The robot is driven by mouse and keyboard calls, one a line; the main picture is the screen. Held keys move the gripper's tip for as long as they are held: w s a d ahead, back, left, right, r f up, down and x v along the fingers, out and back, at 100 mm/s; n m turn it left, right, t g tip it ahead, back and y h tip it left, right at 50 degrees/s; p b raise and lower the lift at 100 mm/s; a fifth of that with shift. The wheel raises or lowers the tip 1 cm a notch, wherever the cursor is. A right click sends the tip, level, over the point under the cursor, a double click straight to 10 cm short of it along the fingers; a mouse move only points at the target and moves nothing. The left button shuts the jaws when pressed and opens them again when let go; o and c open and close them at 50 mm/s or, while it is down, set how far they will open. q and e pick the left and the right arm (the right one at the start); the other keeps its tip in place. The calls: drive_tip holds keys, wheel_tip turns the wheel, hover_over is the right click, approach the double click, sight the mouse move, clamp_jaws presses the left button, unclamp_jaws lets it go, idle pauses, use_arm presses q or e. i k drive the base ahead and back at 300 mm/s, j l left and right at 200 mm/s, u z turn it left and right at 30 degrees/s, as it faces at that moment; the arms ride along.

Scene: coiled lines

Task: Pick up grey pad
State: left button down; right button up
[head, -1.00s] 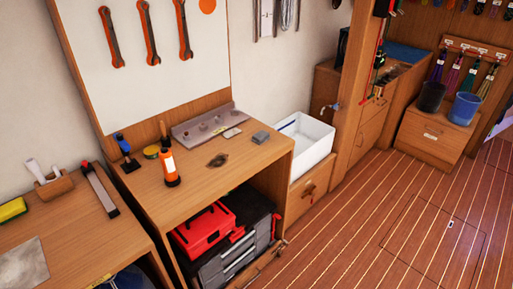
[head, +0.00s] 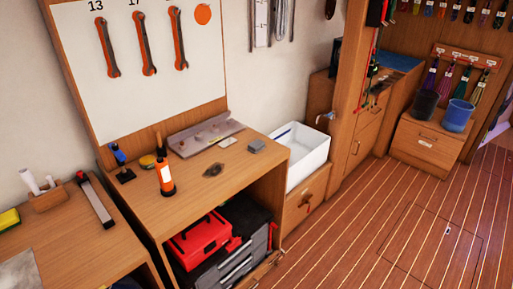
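A small grey pad (head: 257,146) lies flat on the wooden workbench top (head: 215,190), near its right back corner. It lies to the right of a small pale block (head: 228,142) and in front of the right end of a grey metal rack (head: 205,134). Nothing covers it. Neither of my grippers shows in the head view.
An orange torch (head: 165,178), a dark flat lump (head: 213,169) and a blue-topped tool (head: 121,164) share the bench. A white bin (head: 303,160) stands right of it. A red toolbox (head: 200,240) sits below. The striped floor (head: 370,235) at right is open.

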sight(258, 145)
drive_tip(key=u, duration=0.3)
drive_tip(key=i+l+u, duration=0.15)
drive_tip(key=u, duration=0.25)
drive_tip(key=i+l+u, duration=0.1)
drive_tip(key=l+u, duration=0.35)
drive_tip(key=i+l+u, duration=0.15)
drive_tip(key=l, duration=0.5)
drive_tip(key=i+l+u, duration=0.15)
drive_tip(key=l, duration=0.45)
drive_tip(key=l+u, duration=0.2)
drive_tip(key=l, duration=1.1)
drive_tip(key=i+l, duration=0.15)
drive_tip(key=l, duration=0.55)
